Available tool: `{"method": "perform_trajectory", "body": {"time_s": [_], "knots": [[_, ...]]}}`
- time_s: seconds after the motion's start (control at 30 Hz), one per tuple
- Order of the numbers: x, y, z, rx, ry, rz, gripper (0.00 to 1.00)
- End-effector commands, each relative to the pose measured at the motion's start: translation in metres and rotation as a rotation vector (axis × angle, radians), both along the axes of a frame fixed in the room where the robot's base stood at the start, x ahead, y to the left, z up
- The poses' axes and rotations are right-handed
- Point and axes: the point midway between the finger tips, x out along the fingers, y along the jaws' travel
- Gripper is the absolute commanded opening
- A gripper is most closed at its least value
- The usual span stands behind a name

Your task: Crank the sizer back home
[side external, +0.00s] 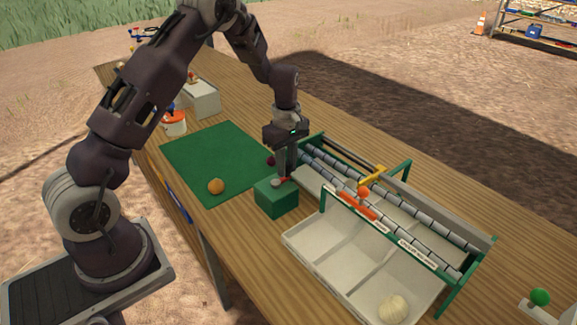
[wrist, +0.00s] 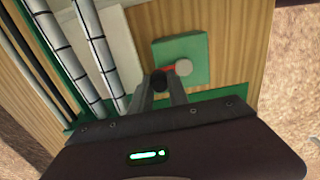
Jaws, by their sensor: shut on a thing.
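The crank is a short red arm (wrist: 169,69) on a pale grey hub (wrist: 183,67), on top of a green box (side external: 276,200). My gripper (side external: 287,175) points down over the box. In the wrist view its fingers are shut on the dark crank knob (wrist: 159,79), left of the hub. The fingers partly hide the knob. The sizer is a green-framed bed of grey rollers (side external: 400,213) to the right of the box. A yellow piece (side external: 372,177) and an orange-red piece (side external: 358,205) sit on it.
A pale divided tray (side external: 335,262) in front of the rollers holds a white onion (side external: 393,309). A green mat (side external: 205,160) left of the box carries a yellow-orange onion (side external: 216,186). A dark red onion (side external: 270,160) lies near my gripper. A white-and-orange tub (side external: 174,122) stands behind.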

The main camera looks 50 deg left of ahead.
Motion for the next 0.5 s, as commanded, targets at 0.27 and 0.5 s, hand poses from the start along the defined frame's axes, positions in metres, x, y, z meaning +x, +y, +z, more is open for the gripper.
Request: {"method": "perform_trajectory", "body": {"time_s": [0.27, 0.5], "knots": [[-0.0061, 0.0056, -0.0022, -0.004, 0.018, -0.002, 0.0], [-0.0081, 0.0095, -0.0023, -0.005, 0.018, -0.001, 0.0]]}}
